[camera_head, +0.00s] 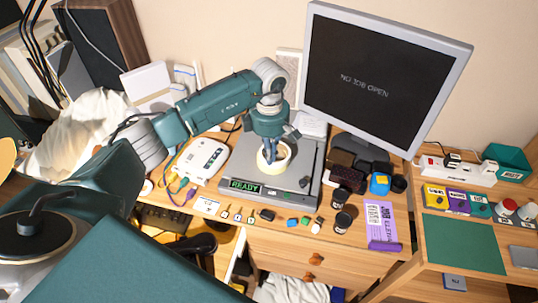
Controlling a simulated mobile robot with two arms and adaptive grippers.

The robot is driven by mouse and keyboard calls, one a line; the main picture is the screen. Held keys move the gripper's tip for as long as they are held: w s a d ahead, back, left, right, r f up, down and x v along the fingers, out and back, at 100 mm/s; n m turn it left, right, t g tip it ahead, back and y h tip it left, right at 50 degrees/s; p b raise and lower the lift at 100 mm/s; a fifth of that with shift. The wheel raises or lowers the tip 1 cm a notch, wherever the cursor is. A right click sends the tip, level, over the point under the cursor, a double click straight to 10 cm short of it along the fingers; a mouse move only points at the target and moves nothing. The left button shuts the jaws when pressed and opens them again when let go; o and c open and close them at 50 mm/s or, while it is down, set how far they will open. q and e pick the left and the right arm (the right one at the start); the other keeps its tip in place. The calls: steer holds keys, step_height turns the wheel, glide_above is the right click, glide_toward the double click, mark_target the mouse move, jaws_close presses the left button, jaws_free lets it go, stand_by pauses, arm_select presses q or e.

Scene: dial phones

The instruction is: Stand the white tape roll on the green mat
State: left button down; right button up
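The white tape roll (285,164) is a pale ring on the flat grey device with a READY label, in the middle of the head view. My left gripper (271,152) points down at the roll, with its fingertips at the ring's opening. The fingers hide part of the roll, and I cannot tell whether they grip its wall. The green mat (462,243) lies bare on the lower desk part at the right, well away from the roll. My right gripper is not in view.
A monitor (375,75) stands behind the grey device (305,187). Jars (342,222), a purple box (382,228) and small coloured items lie between the roll and the mat. Coloured boxes (458,202) and a power strip (455,170) stand behind the mat. A white router (203,160) is at left.

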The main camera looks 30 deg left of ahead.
arm_select(q)
steer(key=shift+s+d+f, duration=0.2)
steer(key=shift+s+f, duration=0.05)
steer(key=shift+f, duration=0.15)
steer(key=shift+s+d+f, duration=0.15)
steer(key=shift+s+f, duration=0.05)
steer(key=shift+f, duration=0.2)
steer(key=shift+w+r+p, duration=0.2)
steer(key=shift+r+p, duration=0.25)
steer(key=shift+r, duration=0.2)
steer(key=shift+w+r+p, duration=0.2)
steer(key=shift+r+p, duration=0.25)
steer(key=shift+r, duration=0.15)
steer(key=shift+a+r+p, duration=0.15)
steer(key=shift+r+p, duration=0.45)
steer(key=shift+r, duration=0.75)
